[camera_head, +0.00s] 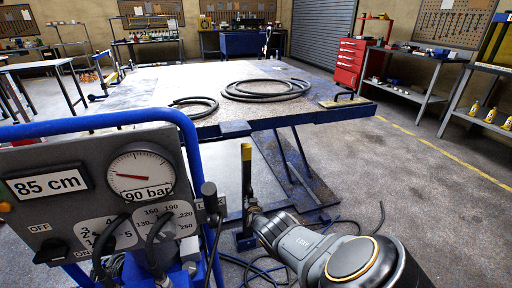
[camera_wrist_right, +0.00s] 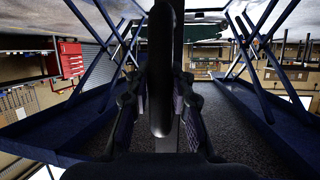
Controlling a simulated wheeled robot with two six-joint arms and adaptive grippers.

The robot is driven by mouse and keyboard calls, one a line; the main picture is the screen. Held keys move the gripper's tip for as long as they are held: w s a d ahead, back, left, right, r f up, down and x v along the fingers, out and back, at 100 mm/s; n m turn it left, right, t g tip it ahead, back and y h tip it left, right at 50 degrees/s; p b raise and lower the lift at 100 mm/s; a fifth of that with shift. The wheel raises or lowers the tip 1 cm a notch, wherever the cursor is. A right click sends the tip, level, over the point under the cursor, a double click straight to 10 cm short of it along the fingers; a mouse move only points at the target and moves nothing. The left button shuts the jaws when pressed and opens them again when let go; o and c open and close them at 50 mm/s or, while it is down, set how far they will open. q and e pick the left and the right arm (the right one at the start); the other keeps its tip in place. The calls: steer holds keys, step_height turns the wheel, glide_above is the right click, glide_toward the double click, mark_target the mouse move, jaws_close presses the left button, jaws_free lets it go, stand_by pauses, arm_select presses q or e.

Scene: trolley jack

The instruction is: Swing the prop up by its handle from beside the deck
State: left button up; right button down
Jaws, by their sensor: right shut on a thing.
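The deck (camera_head: 210,82) is a worn, raised platform with a blue edge, on crossed blue legs. The prop (camera_head: 246,168), an upright bar with a yellow upper part and a darker lower part, stands by the deck's near edge. My right gripper (camera_head: 252,208) is low beside it, its arm coming from the bottom right. In the right wrist view my right gripper (camera_wrist_right: 158,92) has its two fingers on either side of a dark, rounded handle (camera_wrist_right: 160,50). It is shut on this handle. My left gripper is not in view.
A blue-framed control panel (camera_head: 90,195) reading 85 cm and 90 bar fills the near left. Black hoses (camera_head: 265,88) lie on the deck, and cables (camera_head: 345,222) run on the floor. A red cabinet (camera_head: 350,62) stands behind. The floor at right is clear.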

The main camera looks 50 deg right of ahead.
steer(key=w+a, duration=0.2)
steer(key=a, duration=0.1)
steer(key=shift+r+n+h, duration=0.1)
steer(key=shift+n+h, duration=0.3)
steer(key=shift+a, duration=0.15)
steer(key=c, duration=1.2)
jaws_free()
steer(key=shift+w+a, duration=0.15)
steer(key=shift+o, duration=0.2)
